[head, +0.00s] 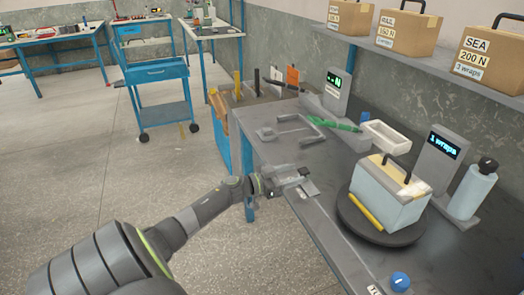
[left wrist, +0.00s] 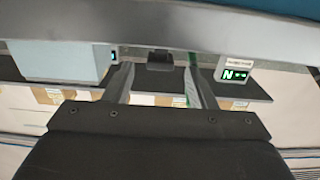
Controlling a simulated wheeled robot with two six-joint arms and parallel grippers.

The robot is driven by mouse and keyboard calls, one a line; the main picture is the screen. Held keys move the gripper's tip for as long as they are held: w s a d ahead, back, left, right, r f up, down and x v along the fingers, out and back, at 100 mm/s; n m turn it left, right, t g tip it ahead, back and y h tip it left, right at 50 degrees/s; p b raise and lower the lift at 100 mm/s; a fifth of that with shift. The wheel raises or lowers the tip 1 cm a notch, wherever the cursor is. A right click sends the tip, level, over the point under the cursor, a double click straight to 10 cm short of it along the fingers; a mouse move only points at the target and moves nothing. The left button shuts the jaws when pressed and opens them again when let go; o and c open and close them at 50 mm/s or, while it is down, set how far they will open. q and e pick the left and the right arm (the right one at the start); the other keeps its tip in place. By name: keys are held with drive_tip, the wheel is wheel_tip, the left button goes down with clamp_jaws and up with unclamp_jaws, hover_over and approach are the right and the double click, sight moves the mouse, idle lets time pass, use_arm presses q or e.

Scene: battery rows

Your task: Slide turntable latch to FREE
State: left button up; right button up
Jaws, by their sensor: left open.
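The turntable (head: 361,231) is a dark round disc on the grey bench at right, bearing a pale blue box (head: 385,200) with a black handle. A blue ball knob (head: 400,281) shows near the bench's front edge, below the turntable; I cannot tell whether it belongs to the latch. No FREE marking is readable. My left gripper (head: 305,184) is at the bench's front edge, left of the turntable and apart from it. In the left wrist view the left gripper (left wrist: 160,82) has its fingers spread, with nothing held between them. My right gripper is not in view.
A yellow bar (head: 366,212) lies by the box. A "1 wraps" display (head: 438,158) and a grey bottle (head: 472,190) stand behind. A white tray (head: 386,137) and green object (head: 335,124) are farther back. Cartons (head: 408,30) line a shelf above.

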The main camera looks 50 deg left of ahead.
use_arm(q)
drive_tip(key=v, duration=1.1)
drive_tip(key=shift+b, duration=0.45)
drive_tip(key=shift+f, duration=0.1)
drive_tip(key=s+a+f+n+g+y+p, duration=0.1)
drive_tip(key=s+f+n+g+y, duration=0.2)
drive_tip(key=f, duration=0.6)
drive_tip(key=s+a+f+n+y+p, duration=0.1)
drive_tip(key=s+a+f+y, duration=0.15)
drive_tip(key=s+f, duration=0.5)
drive_tip(key=s+a+f+n+g+y+p, duration=0.15)
drive_tip(key=f+y, duration=0.25)
drive_tip(key=f, duration=0.7)
drive_tip(key=s+d+f+g, duration=0.6)
drive_tip(key=s+d+f, duration=0.2)
drive_tip(key=s+f, duration=0.5)
drive_tip(key=s+d+f+g+h, duration=0.1)
drive_tip(key=s+d+f+g, duration=0.1)
drive_tip(key=s+d, duration=0.5)
drive_tip(key=s+d+f+g+p, duration=0.1)
drive_tip(key=s+d+f+g, duration=0.2)
drive_tip(key=s+d, duration=0.4)
drive_tip(key=s+f, duration=0.1)
drive_tip(key=s, duration=0.1)
drive_tip(key=shift+s+d+f+h, duration=0.2)
drive_tip(key=shift+s+d+h, duration=0.15)
drive_tip(key=shift+s, duration=0.05)
